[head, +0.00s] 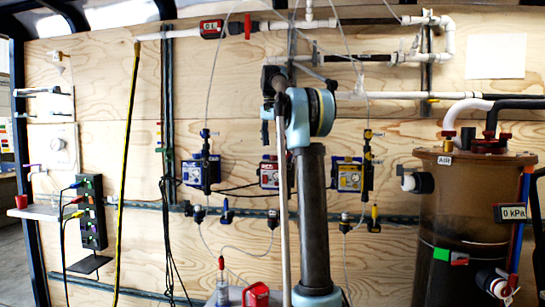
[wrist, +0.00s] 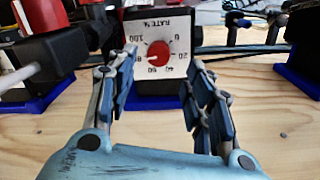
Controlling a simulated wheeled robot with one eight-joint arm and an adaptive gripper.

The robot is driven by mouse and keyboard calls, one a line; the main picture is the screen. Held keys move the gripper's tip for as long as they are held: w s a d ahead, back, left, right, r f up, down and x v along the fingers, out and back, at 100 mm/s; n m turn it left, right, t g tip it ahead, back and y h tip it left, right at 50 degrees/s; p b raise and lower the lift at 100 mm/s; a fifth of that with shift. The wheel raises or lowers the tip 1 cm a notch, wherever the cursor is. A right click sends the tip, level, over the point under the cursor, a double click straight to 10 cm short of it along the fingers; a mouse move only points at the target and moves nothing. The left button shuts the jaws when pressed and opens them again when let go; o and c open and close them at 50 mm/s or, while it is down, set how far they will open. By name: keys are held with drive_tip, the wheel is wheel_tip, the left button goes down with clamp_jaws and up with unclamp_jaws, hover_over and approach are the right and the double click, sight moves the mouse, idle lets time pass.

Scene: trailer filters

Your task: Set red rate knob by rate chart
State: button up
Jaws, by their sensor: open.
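In the wrist view a round red rate knob (wrist: 158,53) sits on a white dial plate (wrist: 180,28) marked RATE %, which appears upside down. Numbers ring the knob; its exact setting is too small to read surely. My gripper (wrist: 160,82) is open, its two blue-padded fingers apart on either side below the dial, with nothing between them. In the head view the red-faced pump (head: 269,173) is partly hidden behind my arm, and my gripper cannot be made out. I cannot tell which paper is the rate chart; a white sheet (head: 495,56) at upper right looks blank.
A large brown tank (head: 470,220) stands at right. A dark object with a red part (wrist: 42,18) is close by at left in the wrist view.

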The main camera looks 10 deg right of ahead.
sight(274, 158)
drive_tip(key=shift+s+d+f, duration=0.1)
drive_tip(key=shift+f, duration=1.4)
drive_tip(key=shift+s+d+f, duration=0.1)
drive_tip(key=shift+f, duration=1.4)
drive_tip(key=c, duration=1.1)
